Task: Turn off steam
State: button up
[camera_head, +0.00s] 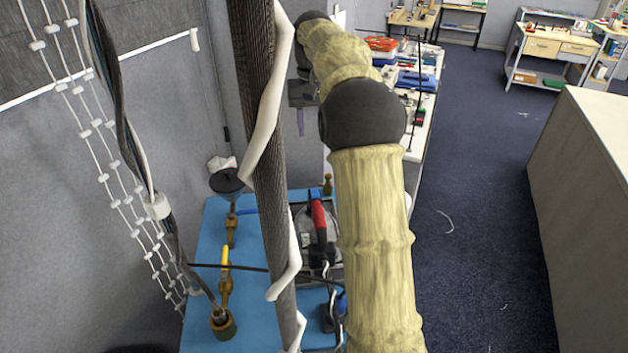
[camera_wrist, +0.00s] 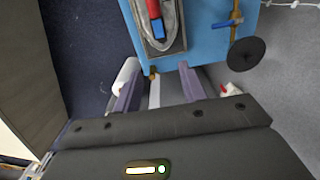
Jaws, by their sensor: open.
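A blue table (camera_head: 205,290) holds brass valve fittings. One brass valve (camera_head: 226,285) has an upright yellow lever. Another brass valve (camera_head: 231,235) has a blue lever (camera_head: 247,211) and stands by a black disc (camera_head: 226,181). The blue lever (camera_wrist: 222,24) and black disc (camera_wrist: 247,54) also show in the wrist view, at upper right. A small brass fitting (camera_head: 327,184) sits at the table's far edge. My gripper (camera_wrist: 158,85) is open and empty, its purple-grey fingers apart near that edge. In the head view my gripper (camera_head: 301,120) is partly hidden behind my arm. Which valve carries steam is unclear.
An appliance with a red and blue handle (camera_head: 319,218) sits in a dark tray on the blue table. Cables cross the table. A grey wall (camera_head: 60,190) stands left. A cluttered white table (camera_head: 425,110) lies beyond. Dark carpet (camera_head: 470,220) is open at right, before a beige cabinet (camera_head: 590,200).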

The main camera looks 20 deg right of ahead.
aim_at(315, 193)
notch_tip(315, 193, down, 17)
jog(key=p, duration=0.2)
jog(key=shift+r+p, duration=0.2)
jog(key=shift+p, duration=0.2)
grip_shut()
